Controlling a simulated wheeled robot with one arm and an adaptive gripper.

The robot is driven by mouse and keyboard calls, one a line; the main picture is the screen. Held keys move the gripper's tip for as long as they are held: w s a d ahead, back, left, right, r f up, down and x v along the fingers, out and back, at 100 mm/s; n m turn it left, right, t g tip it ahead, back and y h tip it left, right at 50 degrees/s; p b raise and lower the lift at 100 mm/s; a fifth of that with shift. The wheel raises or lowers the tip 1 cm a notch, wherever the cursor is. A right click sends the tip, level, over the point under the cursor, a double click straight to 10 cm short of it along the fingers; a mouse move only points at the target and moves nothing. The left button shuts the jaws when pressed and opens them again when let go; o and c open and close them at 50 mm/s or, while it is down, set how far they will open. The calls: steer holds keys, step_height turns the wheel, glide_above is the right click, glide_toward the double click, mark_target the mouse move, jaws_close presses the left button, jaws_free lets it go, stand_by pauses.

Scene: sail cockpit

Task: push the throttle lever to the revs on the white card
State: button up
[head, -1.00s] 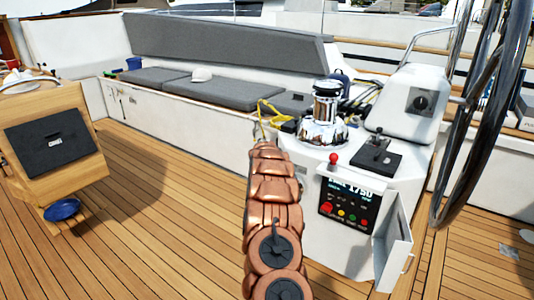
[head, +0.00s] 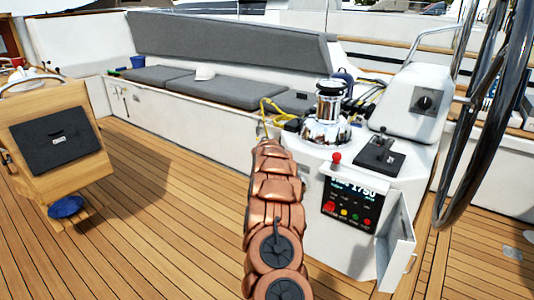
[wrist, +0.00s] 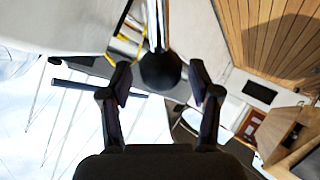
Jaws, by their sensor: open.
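A black lever (head: 383,140) stands on a dark base on top of the white console, right of the chrome winch. Below it, the engine panel's display (head: 355,189) reads 1750. In the wrist view a black ball knob (wrist: 160,70) on a chrome shaft sits between the fingertips of my gripper (wrist: 159,78), with space visible on both sides. The fingers are apart and the knob is not gripped. In the head view my copper-coloured arm hides the gripper. I cannot make out the white card or its writing.
A small red knob (head: 337,158) stands above the panel. A chrome winch (head: 327,115) with yellow rope is beside the lever. The panel's white door (head: 398,252) hangs open. A large steering wheel (head: 478,130) stands at right. The teak deck (head: 170,220) left of my arm is mostly clear.

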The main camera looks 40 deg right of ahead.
steer(key=shift+s+a+r, duration=0.3)
steer(key=shift+s+r, duration=0.05)
steer(key=v, duration=0.6)
steer(key=shift+f, duration=0.15)
stand_by(0.5)
stand_by(0.7)
